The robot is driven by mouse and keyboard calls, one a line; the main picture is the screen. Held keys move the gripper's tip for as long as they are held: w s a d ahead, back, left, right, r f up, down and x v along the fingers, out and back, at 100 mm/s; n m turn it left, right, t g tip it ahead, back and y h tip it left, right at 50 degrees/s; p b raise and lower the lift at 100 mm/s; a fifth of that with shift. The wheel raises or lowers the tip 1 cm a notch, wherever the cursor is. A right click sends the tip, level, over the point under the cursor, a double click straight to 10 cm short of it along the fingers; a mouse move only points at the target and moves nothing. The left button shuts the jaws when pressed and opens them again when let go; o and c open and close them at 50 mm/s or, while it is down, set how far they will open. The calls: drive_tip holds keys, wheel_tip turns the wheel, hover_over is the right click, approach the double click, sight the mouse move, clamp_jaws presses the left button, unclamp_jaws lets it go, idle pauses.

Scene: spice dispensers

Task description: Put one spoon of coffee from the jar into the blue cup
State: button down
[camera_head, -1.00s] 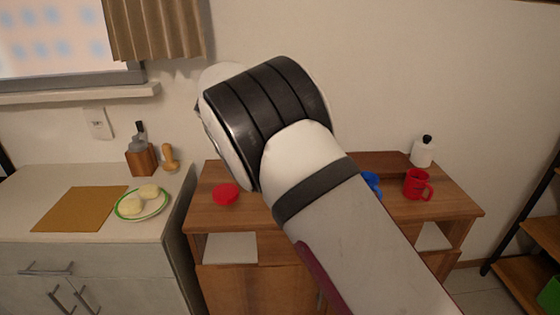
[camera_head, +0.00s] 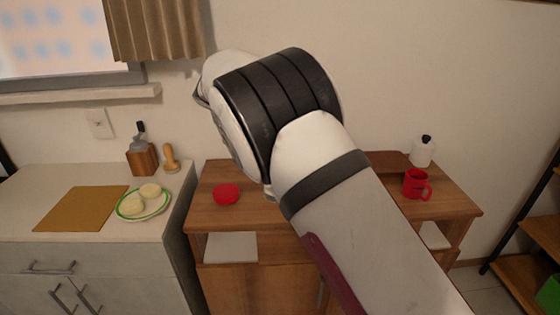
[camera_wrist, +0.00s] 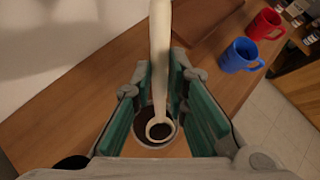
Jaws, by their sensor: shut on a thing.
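A pale spoon is held in my gripper (camera_wrist: 163,88) with its handle (camera_wrist: 160,40) between the green finger pads. Its round bowl (camera_wrist: 160,129) has something dark in it. An open round jar (camera_wrist: 144,139) with dark contents shows just behind or around the bowl; I cannot tell whether the bowl is inside it or above it. The blue cup (camera_wrist: 238,58) stands upright to the right in the wrist view, apart from my gripper. In the head view my arm hides the gripper, spoon, jar and blue cup.
A red mug (camera_head: 415,185) stands on the wooden cabinet (camera_head: 451,205), also in the wrist view (camera_wrist: 262,27), beyond the blue cup. A red round object (camera_head: 226,194) lies at its left. A white bottle (camera_head: 422,153) stands at the back. A plate (camera_head: 153,211) is on the left counter.

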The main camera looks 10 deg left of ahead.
drive_tip(key=shift+w+d+r+g+y+b, duration=0.1)
drive_tip(key=shift+w+r+g+y+b, duration=0.1)
drive_tip(key=shift+g+y+b, duration=0.25)
drive_tip(key=shift+g+b, duration=0.3)
drive_tip(key=shift+g, duration=0.15)
drive_tip(key=g+y+b, duration=0.1)
drive_tip(key=g+b, duration=0.1)
drive_tip(key=shift+r+g+y, duration=0.15)
drive_tip(key=shift+g+y, duration=0.15)
drive_tip(key=shift+y, duration=0.05)
drive_tip(key=shift+s, duration=0.1)
drive_tip(key=shift+s+r+n+g, duration=0.1)
drive_tip(key=shift+r+n+g, duration=0.05)
drive_tip(key=shift+n+g, duration=0.15)
